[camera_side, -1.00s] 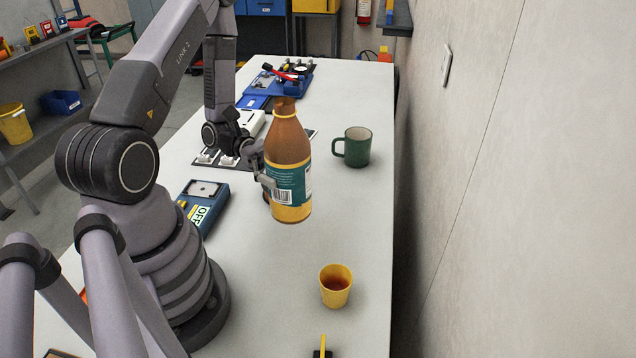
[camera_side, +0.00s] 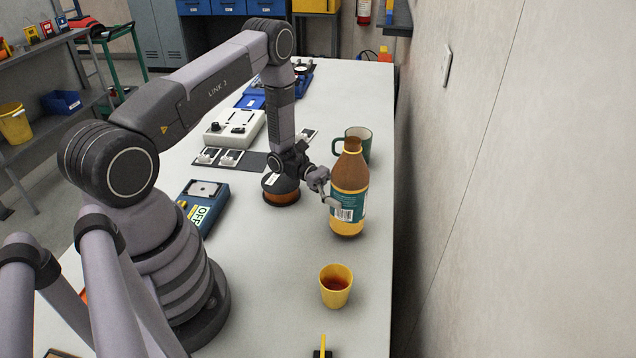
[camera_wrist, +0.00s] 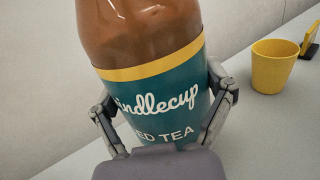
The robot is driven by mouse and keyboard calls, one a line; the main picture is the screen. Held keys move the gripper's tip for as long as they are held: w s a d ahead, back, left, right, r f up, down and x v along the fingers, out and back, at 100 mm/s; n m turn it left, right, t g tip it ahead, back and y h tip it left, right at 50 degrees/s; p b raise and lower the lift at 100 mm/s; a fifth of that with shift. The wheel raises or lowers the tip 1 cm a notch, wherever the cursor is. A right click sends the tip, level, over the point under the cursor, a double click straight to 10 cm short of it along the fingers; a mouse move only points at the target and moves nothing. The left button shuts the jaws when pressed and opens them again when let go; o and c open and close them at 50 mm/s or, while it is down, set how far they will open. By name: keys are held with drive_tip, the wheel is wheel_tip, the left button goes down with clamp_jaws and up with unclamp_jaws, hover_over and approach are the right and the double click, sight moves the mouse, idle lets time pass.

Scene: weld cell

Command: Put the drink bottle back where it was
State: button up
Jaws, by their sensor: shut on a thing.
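The drink bottle (camera_side: 349,190) is brown and amber with a teal label. It is nearly upright near the right edge of the table, and its base looks at or just above the tabletop; I cannot tell if it touches. My gripper (camera_side: 330,196) is shut on the bottle from its left side, at the label. In the wrist view the bottle (camera_wrist: 150,75) fills the middle, and the two fingers of my gripper (camera_wrist: 165,115) press on either side of the label, which reads "ED TEA" in part.
A yellow cup (camera_side: 336,287) with reddish drink stands in front of the bottle. A green mug (camera_side: 363,140) is just behind it, partly hidden. A dark round spool-like item (camera_side: 281,190) stands to the left. The wall runs close along the table's right side.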

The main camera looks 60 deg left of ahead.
drive_tip(key=shift+f, duration=0.7)
drive_tip(key=shift+f, duration=0.15)
drive_tip(key=o, duration=1.1)
